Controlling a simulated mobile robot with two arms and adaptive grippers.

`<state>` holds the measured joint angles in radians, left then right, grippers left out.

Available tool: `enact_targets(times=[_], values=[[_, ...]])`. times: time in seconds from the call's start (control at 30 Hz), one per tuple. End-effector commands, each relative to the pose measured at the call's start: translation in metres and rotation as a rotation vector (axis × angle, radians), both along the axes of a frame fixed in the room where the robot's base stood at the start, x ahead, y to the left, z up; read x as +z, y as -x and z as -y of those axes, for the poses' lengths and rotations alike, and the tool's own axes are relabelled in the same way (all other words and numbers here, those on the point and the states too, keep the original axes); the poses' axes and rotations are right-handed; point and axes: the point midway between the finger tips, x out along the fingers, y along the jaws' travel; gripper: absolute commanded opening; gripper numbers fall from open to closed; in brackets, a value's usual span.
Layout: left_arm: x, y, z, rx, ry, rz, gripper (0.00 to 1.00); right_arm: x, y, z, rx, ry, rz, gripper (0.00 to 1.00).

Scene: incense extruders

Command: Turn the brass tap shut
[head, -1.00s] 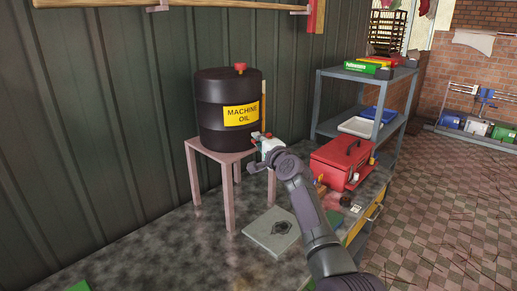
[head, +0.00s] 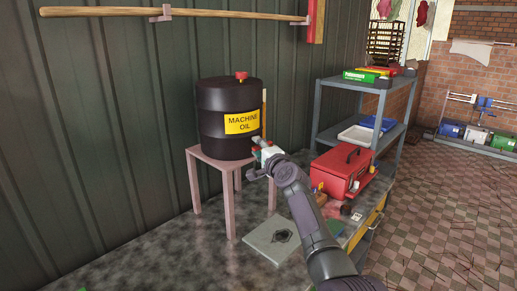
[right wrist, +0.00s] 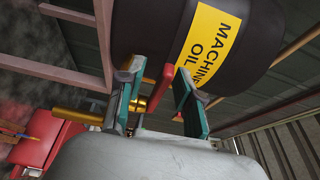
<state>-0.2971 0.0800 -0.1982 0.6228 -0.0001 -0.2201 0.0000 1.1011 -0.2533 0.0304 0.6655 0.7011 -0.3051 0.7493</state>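A black drum (head: 222,143) labelled "MACHINE OIL" stands on a pink stool (head: 231,167). In the right wrist view the drum (right wrist: 150,28) fills the top. The brass tap (right wrist: 141,104) shows low in front of it, with a red lever (right wrist: 161,88) sticking out. My right gripper (head: 262,146) is at the drum's lower right side. In the right wrist view its two fingers (right wrist: 158,104) are apart, with the red lever between them; I cannot tell whether either touches it. In the head view the gripper hides most of the tap. My left gripper is not in view.
A red toolbox (head: 340,174) sits on a low bench right of my arm. A grey shelf (head: 352,84) with trays stands behind it.

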Motion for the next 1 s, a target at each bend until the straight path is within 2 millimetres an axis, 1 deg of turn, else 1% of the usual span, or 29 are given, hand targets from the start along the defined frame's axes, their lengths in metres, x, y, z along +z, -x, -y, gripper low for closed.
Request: enact_targets(times=[0.13, 0.33, 0.47, 0.8, 1.0], values=[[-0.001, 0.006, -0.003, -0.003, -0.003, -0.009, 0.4, 0.001, 0.0, 0.0, 0.0, 0.0, 0.001, 0.35], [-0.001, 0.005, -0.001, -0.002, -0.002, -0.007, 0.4, 0.001, 0.008, 0.001, 0.005, -0.001, 0.004, 0.35], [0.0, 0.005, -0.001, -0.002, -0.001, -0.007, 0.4, 0.0, 0.019, 0.007, 0.003, -0.003, 0.003, 0.35], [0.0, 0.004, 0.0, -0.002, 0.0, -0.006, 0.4, -0.001, 0.055, 0.024, 0.0, -0.002, 0.0, 0.35], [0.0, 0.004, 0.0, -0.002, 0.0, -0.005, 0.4, 0.0, 0.066, 0.029, -0.001, -0.001, 0.001, 0.35]])
